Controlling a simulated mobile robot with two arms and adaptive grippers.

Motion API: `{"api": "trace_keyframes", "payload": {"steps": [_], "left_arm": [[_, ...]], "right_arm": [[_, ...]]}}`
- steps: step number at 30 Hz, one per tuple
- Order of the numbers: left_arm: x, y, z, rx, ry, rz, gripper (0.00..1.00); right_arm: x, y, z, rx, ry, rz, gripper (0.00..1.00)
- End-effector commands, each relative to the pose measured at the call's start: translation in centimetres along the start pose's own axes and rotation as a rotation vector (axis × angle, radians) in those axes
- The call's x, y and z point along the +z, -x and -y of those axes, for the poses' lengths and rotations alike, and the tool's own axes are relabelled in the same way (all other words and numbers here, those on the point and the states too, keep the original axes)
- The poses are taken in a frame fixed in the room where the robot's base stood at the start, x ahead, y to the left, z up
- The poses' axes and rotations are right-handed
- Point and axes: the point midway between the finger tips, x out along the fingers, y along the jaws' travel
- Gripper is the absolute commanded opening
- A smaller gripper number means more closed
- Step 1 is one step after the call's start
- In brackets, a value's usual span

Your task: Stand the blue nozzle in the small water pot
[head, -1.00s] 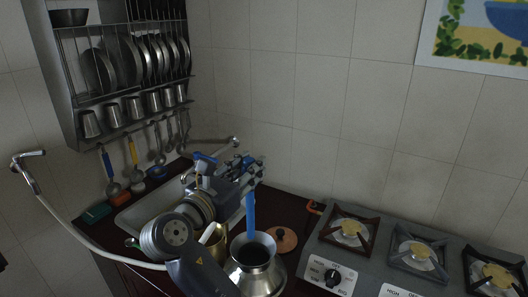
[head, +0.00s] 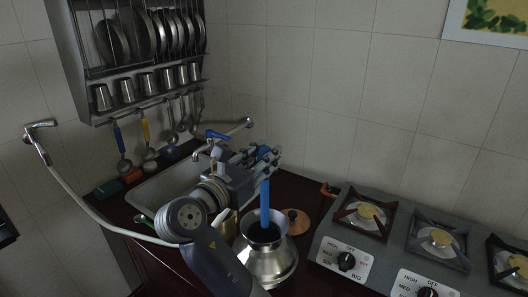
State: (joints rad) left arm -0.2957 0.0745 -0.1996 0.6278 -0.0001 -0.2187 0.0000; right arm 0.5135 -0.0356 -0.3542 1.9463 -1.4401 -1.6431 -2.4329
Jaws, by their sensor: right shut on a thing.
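The blue nozzle (head: 265,205) is a long blue tube, close to upright. My right gripper (head: 264,160) is shut on its upper part, above the sink's right edge. The small water pot (head: 270,265) is a silver, round-bellied pot with a flared mouth on the dark counter. The nozzle's lower end overlaps the pot's mouth; I cannot tell how deep it reaches or whether it touches the pot. My right arm hides the pot's left side. My left gripper is not in view.
The stove (head: 385,245) is farther right. A dish rack (head: 150,45) hangs above the sink.

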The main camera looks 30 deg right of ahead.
Motion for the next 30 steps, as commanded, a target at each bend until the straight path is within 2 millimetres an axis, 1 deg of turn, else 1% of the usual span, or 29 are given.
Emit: {"api": "trace_keyframes", "payload": {"steps": [1, 6, 21, 27, 30], "left_arm": [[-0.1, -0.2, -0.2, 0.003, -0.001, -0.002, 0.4], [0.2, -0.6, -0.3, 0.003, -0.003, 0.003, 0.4], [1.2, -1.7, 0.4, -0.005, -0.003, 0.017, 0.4], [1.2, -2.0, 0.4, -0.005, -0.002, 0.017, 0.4], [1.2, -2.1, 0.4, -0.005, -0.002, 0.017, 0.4]], "right_arm": [[-0.7, 0.0, 0.0, -0.001, 0.002, 0.0, 0.0], [-2.4, 0.0, 0.0, 0.0, 0.001, 0.0, 0.0], [-7.4, 0.0, 0.0, 0.001, 0.001, 0.0, 0.0], [-9.1, 0.0, 0.0, 0.0, 0.001, 0.0, 0.0], [-9.6, 0.0, 0.0, 0.0, -0.001, 0.0, 0.0]]}}
